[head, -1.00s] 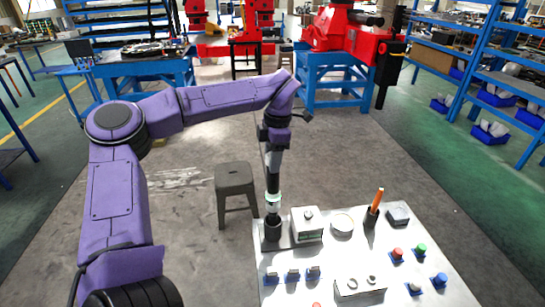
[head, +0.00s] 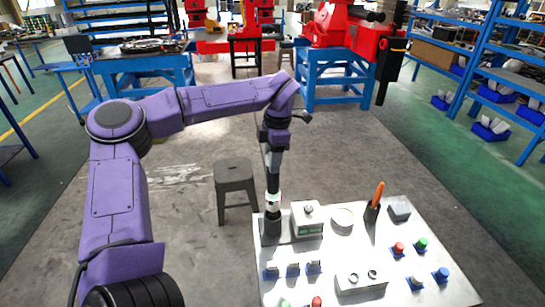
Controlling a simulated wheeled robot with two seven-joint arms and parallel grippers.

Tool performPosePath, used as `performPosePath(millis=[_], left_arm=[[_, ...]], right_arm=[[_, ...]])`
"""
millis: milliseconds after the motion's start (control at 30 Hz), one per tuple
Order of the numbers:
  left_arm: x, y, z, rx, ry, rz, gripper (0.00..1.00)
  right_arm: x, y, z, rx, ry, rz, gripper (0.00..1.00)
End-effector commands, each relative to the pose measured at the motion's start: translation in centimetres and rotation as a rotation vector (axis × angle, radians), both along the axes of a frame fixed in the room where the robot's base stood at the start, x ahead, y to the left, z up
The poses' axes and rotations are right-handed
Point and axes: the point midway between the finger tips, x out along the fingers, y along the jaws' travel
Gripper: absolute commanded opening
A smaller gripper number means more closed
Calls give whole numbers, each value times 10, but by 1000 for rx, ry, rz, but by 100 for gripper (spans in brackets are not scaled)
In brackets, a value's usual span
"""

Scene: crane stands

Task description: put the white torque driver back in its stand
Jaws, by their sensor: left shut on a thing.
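My left gripper (head: 273,184) is above the stand, pointing straight down and shut on the driver's upper part. The fingers are small and dark here, so the exact grip is hard to see. My right gripper is not in view.
The pale bench top (head: 350,254) also holds a white box (head: 307,222), a round white dish (head: 343,217), a black holder with an orange-handled tool (head: 377,194), a grey block (head: 399,209) and several coloured buttons. A grey stool (head: 235,180) stands behind on the floor.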

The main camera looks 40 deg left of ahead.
Motion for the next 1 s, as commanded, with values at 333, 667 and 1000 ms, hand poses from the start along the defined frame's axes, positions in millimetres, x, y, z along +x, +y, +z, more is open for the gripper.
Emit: performPosePath(millis=[333, 667, 1000], left_arm=[[0, 0, -12, 0, -2, 1, 0], [0, 0, -24, 0, -2, 0, 0], [0, 0, -35, 0, -2, 0, 0]], right_arm=[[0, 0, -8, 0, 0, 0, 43], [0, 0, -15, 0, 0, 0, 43], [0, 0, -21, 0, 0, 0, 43]])
